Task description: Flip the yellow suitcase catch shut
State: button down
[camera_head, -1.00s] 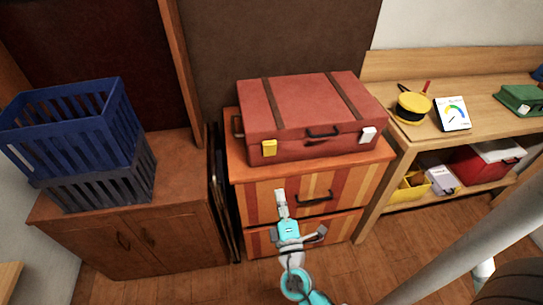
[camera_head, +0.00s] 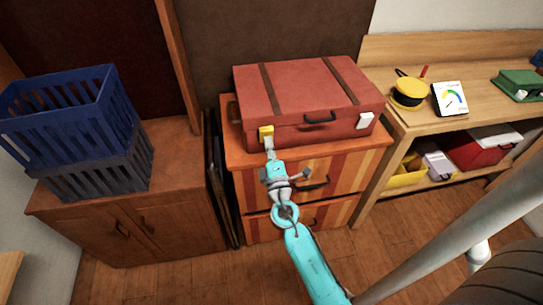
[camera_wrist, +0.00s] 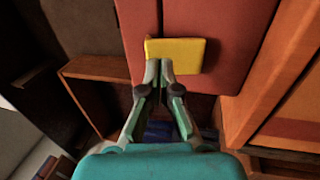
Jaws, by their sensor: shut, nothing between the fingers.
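The red suitcase (camera_head: 310,92) lies flat on a striped wooden drawer cabinet, its front facing me. The yellow catch (camera_head: 266,132) is on the left of its front, and a white catch (camera_head: 365,121) is on the right. In the wrist view the yellow catch (camera_wrist: 175,54) is a plate just beyond my fingertips. My gripper (camera_head: 268,147) is shut and empty, its tips at the lower edge of the yellow catch. In the wrist view my gripper (camera_wrist: 158,68) overlaps the catch's lower left part. I cannot tell whether the tips touch it.
The striped drawer cabinet (camera_head: 250,185) stands below the suitcase, with a handle close to my wrist. Blue and grey crates (camera_head: 75,125) sit on a low cabinet at left. A wooden workbench (camera_head: 455,125) with a yellow reel stands at right. The floor in front is open.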

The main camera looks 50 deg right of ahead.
jog(key=shift+w+d+r, duration=0.1)
jog(key=shift+w+d, duration=0.2)
jog(key=shift+w, duration=0.15)
